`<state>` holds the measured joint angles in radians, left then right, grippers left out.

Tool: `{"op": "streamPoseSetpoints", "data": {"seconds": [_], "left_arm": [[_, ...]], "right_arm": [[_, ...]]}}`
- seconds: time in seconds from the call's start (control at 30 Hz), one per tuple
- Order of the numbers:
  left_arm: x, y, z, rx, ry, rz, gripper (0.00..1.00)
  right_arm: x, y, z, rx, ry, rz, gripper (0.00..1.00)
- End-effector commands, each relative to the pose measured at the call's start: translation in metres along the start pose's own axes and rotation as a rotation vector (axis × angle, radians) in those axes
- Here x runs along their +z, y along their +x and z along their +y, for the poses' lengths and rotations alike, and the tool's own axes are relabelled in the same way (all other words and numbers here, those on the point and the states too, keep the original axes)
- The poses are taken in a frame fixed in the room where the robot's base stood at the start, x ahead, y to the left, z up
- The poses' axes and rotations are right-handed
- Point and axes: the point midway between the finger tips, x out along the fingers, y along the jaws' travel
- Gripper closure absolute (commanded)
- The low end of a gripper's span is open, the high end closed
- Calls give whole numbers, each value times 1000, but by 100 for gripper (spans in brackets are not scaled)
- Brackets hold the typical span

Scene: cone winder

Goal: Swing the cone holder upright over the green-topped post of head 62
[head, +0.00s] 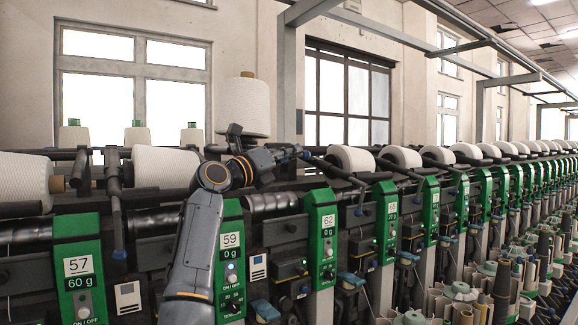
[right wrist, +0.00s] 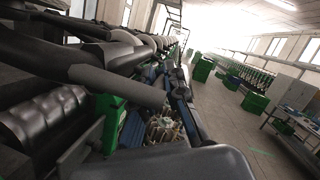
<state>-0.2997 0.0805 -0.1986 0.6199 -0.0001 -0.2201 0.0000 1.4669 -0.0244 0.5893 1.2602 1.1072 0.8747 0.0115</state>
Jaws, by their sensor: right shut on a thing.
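Head 62 carries a green panel (head: 320,232) right of centre in the head view. My right gripper (head: 288,153) is above and a little left of this panel, shut on the cone holder. A dark bar (head: 335,169) of the holder runs from the jaws down to the right, tilted. The grip itself is small and partly hidden by the gripper body. I cannot make out the green-topped post of head 62. My left gripper is not in view.
A large white cone (head: 241,106) stands upright behind my gripper. A white cone (head: 351,158) lies just right of it, with more along the row. Panel 59 (head: 231,255) is beside my forearm. The right wrist view shows a dark roller (right wrist: 115,78) close by and open floor (right wrist: 232,125).

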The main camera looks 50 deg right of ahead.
Motion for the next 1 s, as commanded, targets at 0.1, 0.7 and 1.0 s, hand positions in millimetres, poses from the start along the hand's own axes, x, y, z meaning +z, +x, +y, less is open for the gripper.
{"op": "streamPoseSetpoints", "data": {"seconds": [0.1, 0.7, 1.0], "left_arm": [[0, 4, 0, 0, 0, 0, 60], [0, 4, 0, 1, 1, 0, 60], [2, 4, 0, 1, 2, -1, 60]], "right_arm": [[1, 0, -1, -14, -4, -21, 100], [1, 1, -1, -18, -6, -29, 66], [1, 0, 0, -17, -7, -28, 65]]}}
